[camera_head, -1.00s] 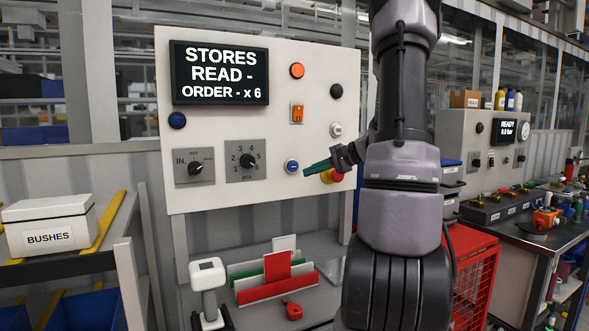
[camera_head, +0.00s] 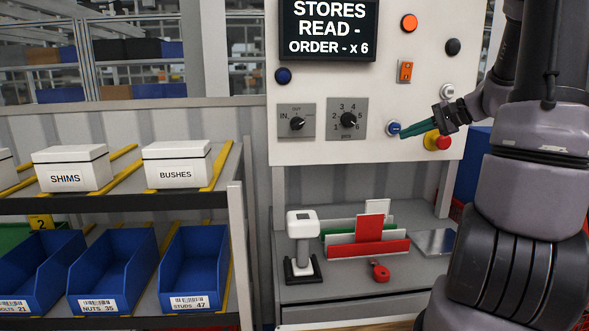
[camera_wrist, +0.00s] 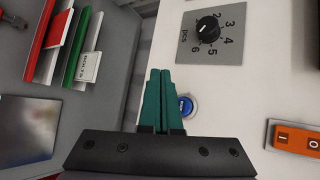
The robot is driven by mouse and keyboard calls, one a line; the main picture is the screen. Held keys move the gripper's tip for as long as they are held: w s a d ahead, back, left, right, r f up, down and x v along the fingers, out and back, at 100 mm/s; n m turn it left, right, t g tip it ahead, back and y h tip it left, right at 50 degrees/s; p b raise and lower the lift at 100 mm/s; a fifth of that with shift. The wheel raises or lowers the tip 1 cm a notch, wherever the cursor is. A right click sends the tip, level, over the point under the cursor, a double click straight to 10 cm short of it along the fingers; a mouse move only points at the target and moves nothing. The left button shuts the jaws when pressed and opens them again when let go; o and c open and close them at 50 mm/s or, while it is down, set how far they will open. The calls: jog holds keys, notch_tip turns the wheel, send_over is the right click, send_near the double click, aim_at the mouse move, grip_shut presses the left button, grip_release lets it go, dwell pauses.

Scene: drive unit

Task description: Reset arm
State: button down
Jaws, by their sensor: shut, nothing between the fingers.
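My gripper (camera_head: 402,133) has green fingers and is shut and empty. In the head view its tips are at the blue round button (camera_head: 393,128) on the white control panel (camera_head: 300,85). In the wrist view the shut fingers (camera_wrist: 160,72) point up the picture, and the blue button (camera_wrist: 185,105) shows just right of them, partly covered. I cannot tell whether the fingers touch it. My arm comes in from the right side of the head view.
The panel has a screen (camera_head: 328,30), a pcs dial (camera_head: 348,120), an IN dial (camera_head: 297,122) and a red stop button (camera_head: 443,143). Below stand a scanner (camera_head: 302,240) and file holders (camera_head: 367,249). Shelves with white boxes (camera_head: 177,166) and blue bins (camera_head: 195,265) fill the left.

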jog(key=s+a+r+n+g+h, duration=0.1)
jog(key=s+a+r+n+g, duration=0.1)
jog(key=s+a, duration=0.4)
jog(key=s+a+r+n+g+h, duration=0.2)
jog(key=s+a+n, duration=0.1)
jog(key=s+a, duration=0.3)
jog(key=s+a+r+n+t+h, duration=0.1)
jog(key=s+r+n+t+h, duration=0.1)
jog(key=s, duration=0.8)
jog(key=shift+s+a+r+n+t+h, duration=0.3)
jog(key=shift+r+n+h, duration=0.3)
jog(key=shift+r+h, duration=0.15)
